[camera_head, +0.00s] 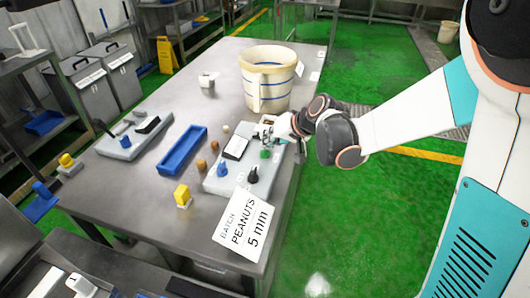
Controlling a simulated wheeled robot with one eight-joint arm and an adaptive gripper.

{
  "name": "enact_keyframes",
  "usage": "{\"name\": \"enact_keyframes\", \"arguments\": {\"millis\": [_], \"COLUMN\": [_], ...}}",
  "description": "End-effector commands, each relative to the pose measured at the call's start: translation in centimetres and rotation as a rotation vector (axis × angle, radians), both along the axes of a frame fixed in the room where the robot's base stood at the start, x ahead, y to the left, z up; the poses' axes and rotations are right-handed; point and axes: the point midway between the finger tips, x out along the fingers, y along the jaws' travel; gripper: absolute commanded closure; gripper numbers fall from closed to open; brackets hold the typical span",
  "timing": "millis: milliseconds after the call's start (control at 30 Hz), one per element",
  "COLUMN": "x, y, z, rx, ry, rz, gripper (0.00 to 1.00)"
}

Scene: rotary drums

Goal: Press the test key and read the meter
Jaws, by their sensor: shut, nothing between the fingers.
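A pale grey panel (213,185) lies near the table's right edge. On it are a dark-edged white display (236,147) that looks like the meter, a green button (265,154), a black knob (253,174) and a blue knob (222,170). The meter's reading is too small to make out. I cannot tell which control is the test key. My gripper (265,137) is shut and empty at the panel's far right, just beyond the green button. I cannot tell whether it touches anything, as the fingertips are small here.
A cream bucket (267,88) stands behind the panel. A blue tray (184,150), several brown pegs (201,165), a yellow block (182,195) and a second grey panel (121,150) lie to the left. A card reading "BATCH PEANUTS 5 mm" (244,224) lies in front.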

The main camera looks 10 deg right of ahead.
Motion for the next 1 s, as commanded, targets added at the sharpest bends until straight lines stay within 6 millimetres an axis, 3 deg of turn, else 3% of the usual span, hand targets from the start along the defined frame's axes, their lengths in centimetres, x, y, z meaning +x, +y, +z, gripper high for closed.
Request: {"name": "enact_keyframes", "arguments": {"millis": [1000], "x": [0.0], "y": [0.0], "z": [-1.2], "rx": [0.0], "ry": [0.0], "rz": [0.0], "gripper": [1.0]}}
